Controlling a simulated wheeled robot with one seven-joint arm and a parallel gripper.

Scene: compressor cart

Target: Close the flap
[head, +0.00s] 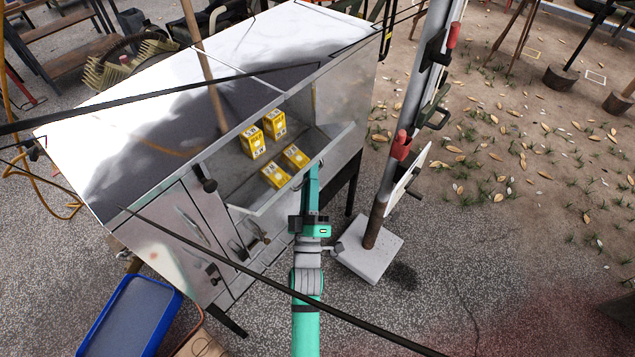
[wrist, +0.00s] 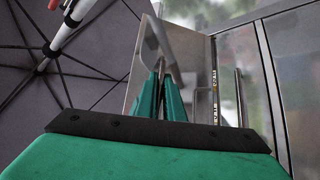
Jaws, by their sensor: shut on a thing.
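The metal cabinet (head: 140,120) stands with its upper compartment open at the front. The flap (head: 338,148) hangs partly open, tilted outward along the compartment's lower front. My green gripper (head: 316,172) is at the flap's outer edge, toward its right half, and is shut on it. In the wrist view the two green fingertips (wrist: 163,85) close together in front of the grey metal flap (wrist: 185,50). The exact grip spot is partly hidden by the fingers.
Several yellow boxes (head: 275,123) stand inside the compartment. A post on a pale base block (head: 370,250) stands close right of my arm. A blue crate (head: 130,318) lies front left. Thin dark lines cross the head view.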

